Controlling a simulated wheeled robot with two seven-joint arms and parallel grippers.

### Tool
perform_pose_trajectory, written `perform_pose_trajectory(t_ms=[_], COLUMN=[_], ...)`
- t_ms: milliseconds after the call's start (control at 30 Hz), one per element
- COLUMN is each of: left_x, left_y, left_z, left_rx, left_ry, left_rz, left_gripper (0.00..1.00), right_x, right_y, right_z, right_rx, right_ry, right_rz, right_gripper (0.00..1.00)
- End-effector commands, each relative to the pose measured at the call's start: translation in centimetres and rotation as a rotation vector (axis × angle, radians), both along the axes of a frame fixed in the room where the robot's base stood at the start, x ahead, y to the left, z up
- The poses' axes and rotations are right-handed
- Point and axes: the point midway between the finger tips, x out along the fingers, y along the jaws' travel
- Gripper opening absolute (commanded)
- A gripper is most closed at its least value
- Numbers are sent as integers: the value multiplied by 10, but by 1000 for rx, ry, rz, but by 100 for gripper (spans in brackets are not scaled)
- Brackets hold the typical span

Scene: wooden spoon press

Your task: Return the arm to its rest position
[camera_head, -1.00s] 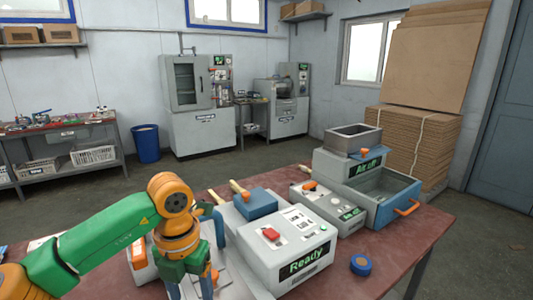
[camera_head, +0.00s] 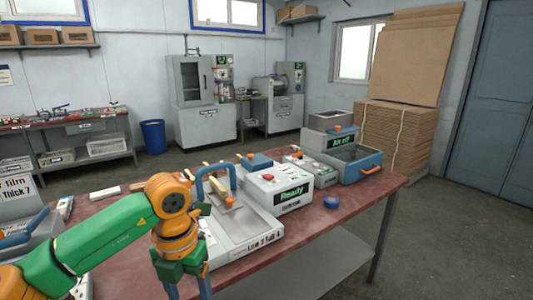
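My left arm comes in from the lower left, green and orange. Its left gripper (camera_head: 187,290) points down at the bottom edge of the picture, in front of the table. Its fingertips are cut off by the frame, so I cannot tell whether it is open or shut. My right arm and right gripper are not in view.
A red-brown table (camera_head: 345,214) holds a press (camera_head: 245,232) with a blue handle, a machine reading "Ready" (camera_head: 290,196), a blue ring (camera_head: 331,202) and a blue-fronted bin machine (camera_head: 355,165). A grey machine (camera_head: 28,210) stands at left. Floor at right is clear.

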Motion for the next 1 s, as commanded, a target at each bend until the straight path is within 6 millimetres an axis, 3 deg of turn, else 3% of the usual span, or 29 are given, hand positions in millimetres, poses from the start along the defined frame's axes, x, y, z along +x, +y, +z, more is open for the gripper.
perform_pose_trajectory(t_ms=[267,467,567,633,700,767,833,933,1000], left_x=[-8,-16,-14,-2,23,53,75,77,61], left_y=[-55,-119,-159,-181,-189,-177,-147,-102,-73], left_z=[-26,-39,-40,-38,-45,-71,-118,-193,-245], left_rx=[-273,-629,-917,-1147,-1385,-1563,-1652,-1632,-1560], left_ry=[97,201,271,311,337,336,304,248,211], left_rz=[-42,-14,86,226,466,786,1153,1584,1844], left_gripper=[69,69,69,69,69,69,69,69,69], right_x=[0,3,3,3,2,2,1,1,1], right_y=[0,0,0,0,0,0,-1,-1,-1], right_z=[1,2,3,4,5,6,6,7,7], right_rx=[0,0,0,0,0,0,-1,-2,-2], right_ry=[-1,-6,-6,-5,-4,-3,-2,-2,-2], right_rz=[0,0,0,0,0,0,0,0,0], right_gripper=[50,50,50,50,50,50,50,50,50])
